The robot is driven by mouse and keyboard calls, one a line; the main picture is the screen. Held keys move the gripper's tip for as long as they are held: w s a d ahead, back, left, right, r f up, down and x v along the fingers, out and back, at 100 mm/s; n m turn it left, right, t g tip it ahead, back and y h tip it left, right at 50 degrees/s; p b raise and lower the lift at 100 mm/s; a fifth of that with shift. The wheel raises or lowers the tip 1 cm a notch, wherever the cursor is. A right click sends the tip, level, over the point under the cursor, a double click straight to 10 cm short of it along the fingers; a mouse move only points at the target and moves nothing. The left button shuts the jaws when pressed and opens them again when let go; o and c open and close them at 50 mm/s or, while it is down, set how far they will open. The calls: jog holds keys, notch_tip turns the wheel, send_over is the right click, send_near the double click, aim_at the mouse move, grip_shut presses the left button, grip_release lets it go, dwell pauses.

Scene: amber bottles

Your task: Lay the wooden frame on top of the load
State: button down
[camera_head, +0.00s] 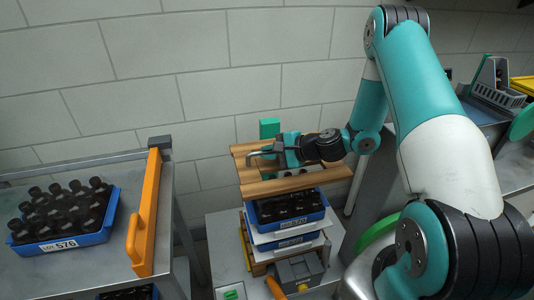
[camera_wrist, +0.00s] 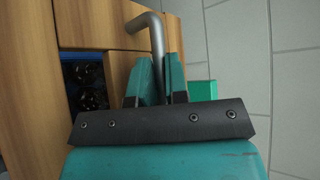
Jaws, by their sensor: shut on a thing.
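The wooden frame (camera_head: 318,174) is in the middle of the head view, held just above the load. My gripper (camera_head: 262,155) is shut on the frame's bent metal handle at its back left; the handle (camera_wrist: 155,35) runs between my fingers (camera_wrist: 157,80) in the wrist view. The load is a stack of blue trays of dark bottles with pale sheets between; its top tray (camera_head: 290,222) shows below the frame. Dark bottle tops (camera_wrist: 90,85) and a blue tray edge show through the frame's opening in the wrist view. I cannot tell whether the frame touches the tray.
A blue tray labelled LOT 576 (camera_head: 60,245) with several bottles stands on the left metal table, beside an orange bar (camera_head: 145,215). A green block (camera_head: 269,128) stands behind the frame. A wall is close behind.

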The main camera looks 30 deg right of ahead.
aim_at(269, 172)
jog(key=shift+a+f+b, duration=0.1)
jog(key=shift+f+b, duration=2.6)
jog(key=shift+f, duration=1.15)
jog(key=shift+f+b, duration=0.75)
jog(key=shift+f, duration=0.2)
jog(key=c, duration=1.1)
grip_release()
jog(key=shift+o, duration=0.2)
